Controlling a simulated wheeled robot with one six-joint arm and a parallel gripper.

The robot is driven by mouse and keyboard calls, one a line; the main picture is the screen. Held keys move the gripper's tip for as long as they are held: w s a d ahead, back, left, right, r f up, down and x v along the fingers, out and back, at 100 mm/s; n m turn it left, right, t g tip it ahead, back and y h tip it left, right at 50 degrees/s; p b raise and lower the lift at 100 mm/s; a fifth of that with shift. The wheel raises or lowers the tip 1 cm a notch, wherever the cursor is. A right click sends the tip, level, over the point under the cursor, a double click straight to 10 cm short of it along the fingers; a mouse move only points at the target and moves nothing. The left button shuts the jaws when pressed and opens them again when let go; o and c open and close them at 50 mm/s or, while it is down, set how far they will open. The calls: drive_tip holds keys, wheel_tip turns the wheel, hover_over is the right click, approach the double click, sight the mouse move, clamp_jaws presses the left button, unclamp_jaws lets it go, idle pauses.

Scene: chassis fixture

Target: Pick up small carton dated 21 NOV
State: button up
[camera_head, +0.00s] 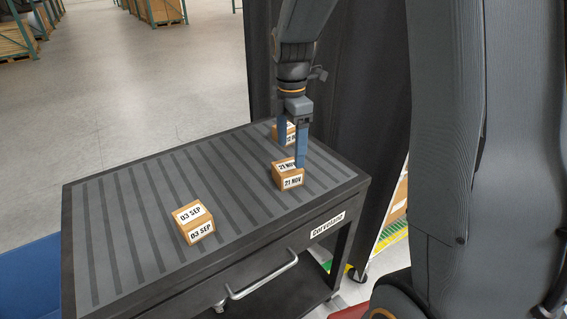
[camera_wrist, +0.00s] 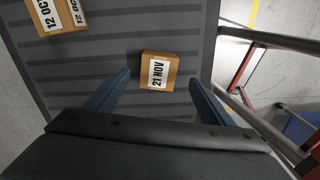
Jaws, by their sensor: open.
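The small carton dated 21 NOV (camera_head: 287,177) is a brown box with white date labels on its top and front. It stands on the striped grey top of the cart (camera_head: 110,260). My gripper (camera_head: 301,150), with blue fingers, is above and close to it, partly in front of its label in the head view. In the wrist view the 21 NOV carton (camera_wrist: 159,71) lies ahead of and between the two fingers of my gripper (camera_wrist: 160,97). The fingers are apart with nothing between their tips. Whether a finger touches the carton I cannot tell.
A carton dated 03 SEP (camera_head: 193,222) stands nearer the front left of the cart. A carton dated 12 OCT (camera_wrist: 60,14) stands behind; it is partly hidden by my arm in the head view (camera_head: 281,132). The left part of the top is clear.

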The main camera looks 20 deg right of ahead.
sight(287, 166)
drive_tip(key=shift+f, duration=0.4)
drive_tip(key=shift+a+f+p, duration=0.2)
drive_tip(key=shift+f+p, duration=0.2)
drive_tip(key=shift+f, duration=0.75)
drive_tip(key=shift+a+f+p, duration=0.15)
drive_tip(key=shift+f+p, duration=0.6)
drive_tip(key=shift+f, duration=1.5)
drive_tip(key=shift+c, duration=0.6)
drive_tip(key=c, duration=1.3)
